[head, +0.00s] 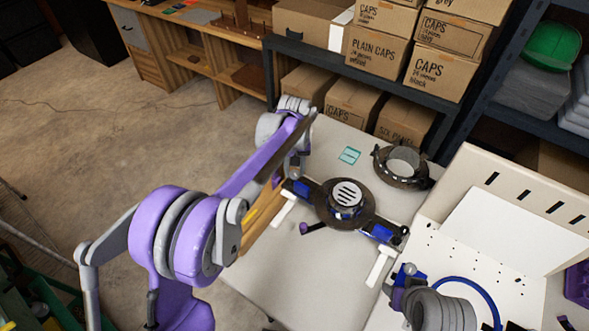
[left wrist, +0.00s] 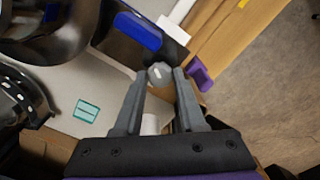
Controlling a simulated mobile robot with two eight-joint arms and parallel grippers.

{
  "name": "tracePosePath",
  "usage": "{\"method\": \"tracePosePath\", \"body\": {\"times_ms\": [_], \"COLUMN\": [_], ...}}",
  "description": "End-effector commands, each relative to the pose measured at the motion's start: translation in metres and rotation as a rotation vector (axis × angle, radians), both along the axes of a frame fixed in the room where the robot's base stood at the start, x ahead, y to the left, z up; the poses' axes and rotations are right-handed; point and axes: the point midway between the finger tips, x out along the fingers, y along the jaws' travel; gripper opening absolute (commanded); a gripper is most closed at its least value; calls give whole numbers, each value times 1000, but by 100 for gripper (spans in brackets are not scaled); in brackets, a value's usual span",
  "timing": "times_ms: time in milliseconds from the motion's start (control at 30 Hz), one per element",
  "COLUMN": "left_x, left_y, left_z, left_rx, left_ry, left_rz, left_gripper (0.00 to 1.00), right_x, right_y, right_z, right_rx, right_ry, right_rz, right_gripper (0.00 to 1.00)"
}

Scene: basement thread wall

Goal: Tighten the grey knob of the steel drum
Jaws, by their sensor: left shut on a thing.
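The steel drum (head: 366,209) is a dark round body with a pale slotted disc on top. It sits on the light table between two blue-and-black clamp ends. In the left wrist view its dark curved side (left wrist: 50,42) fills the upper left. The grey knob (left wrist: 160,72) is small and round, beside a blue block, between the fingertips of my left gripper (left wrist: 159,80). My left gripper is shut on it. In the head view my left arm hides most of the gripper, and the knob cannot be made out. My right gripper is not in view.
A dark ring-shaped part (head: 425,177) and a teal card (head: 349,155) lie behind the drum. A white perforated panel (head: 500,275) with a grey ribbed coil (head: 445,310) stands at right. Shelves with cardboard boxes (head: 375,55) are behind. Bare tabletop (head: 290,265) lies in front.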

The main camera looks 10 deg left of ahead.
Motion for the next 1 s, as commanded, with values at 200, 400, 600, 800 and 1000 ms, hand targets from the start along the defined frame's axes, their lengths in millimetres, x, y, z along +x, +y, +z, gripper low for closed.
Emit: {"method": "tracePosePath", "body": {"times_ms": [200,400,600,800,1000], "left_x": [0,0,0,0,0], "left_y": [0,0,0,0,0], "left_z": [0,0,0,0,0], "left_rx": [0,0,0,0,0], "left_ry": [0,0,0,0,0], "left_rz": [-206,-396,-581,-744,-864], "left_gripper": [0,0,0,0,0], "right_x": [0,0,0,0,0], "right_y": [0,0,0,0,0], "right_z": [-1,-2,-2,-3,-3], "right_rx": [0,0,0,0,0], "right_ry": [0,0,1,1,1], "right_rz": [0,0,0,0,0], "right_gripper": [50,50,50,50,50]}}
